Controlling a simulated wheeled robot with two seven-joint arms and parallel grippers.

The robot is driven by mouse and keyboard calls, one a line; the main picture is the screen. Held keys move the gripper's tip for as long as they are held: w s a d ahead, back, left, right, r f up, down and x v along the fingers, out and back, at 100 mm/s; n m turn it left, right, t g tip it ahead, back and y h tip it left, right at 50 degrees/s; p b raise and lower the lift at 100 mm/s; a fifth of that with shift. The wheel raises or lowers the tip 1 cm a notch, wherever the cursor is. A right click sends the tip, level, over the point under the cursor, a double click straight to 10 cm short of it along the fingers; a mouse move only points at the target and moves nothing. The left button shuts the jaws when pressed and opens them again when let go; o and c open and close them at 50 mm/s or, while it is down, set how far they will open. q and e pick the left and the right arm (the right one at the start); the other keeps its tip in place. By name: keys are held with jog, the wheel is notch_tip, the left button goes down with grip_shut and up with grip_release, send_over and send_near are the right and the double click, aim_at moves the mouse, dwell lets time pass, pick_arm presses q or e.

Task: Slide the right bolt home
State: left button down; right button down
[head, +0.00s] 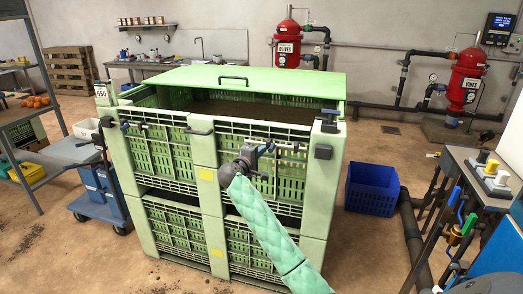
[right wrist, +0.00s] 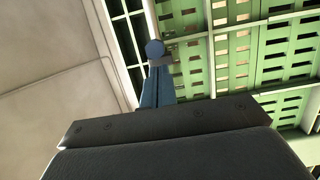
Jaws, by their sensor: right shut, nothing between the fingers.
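A green slatted crate (head: 208,170) stands mid-view, its front panel facing me. On the right half of that panel is the right bolt, with a blue knob (head: 268,147). In the right wrist view a round blue knob (right wrist: 155,48) shows just beyond my fingertips. My right gripper (head: 252,156) is in front of the panel's right half, close beside the bolt. Its fingers (right wrist: 155,85) are shut with nothing held. I cannot tell whether they touch the knob. The gripper and wrist hide part of the bolt. My left gripper is not in view.
A green lid with a handle (head: 235,79) lies across the back of the crate top. A dark block (head: 323,152) juts from the right front post. A blue basket (head: 371,188) stands on the floor to the right, and a blue trolley (head: 100,190) to the left.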

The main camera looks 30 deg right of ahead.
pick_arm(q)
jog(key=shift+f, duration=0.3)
pick_arm(e)
jog(key=shift+s+d, duration=0.1)
jog(key=shift+s, duration=0.05)
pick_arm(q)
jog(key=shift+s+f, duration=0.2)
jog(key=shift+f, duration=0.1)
pick_arm(e)
jog(key=s+d, duration=0.4)
jog(key=shift+s, duration=0.25)
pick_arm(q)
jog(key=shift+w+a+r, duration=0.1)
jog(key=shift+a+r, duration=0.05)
pick_arm(e)
jog(key=shift+w, duration=0.1)
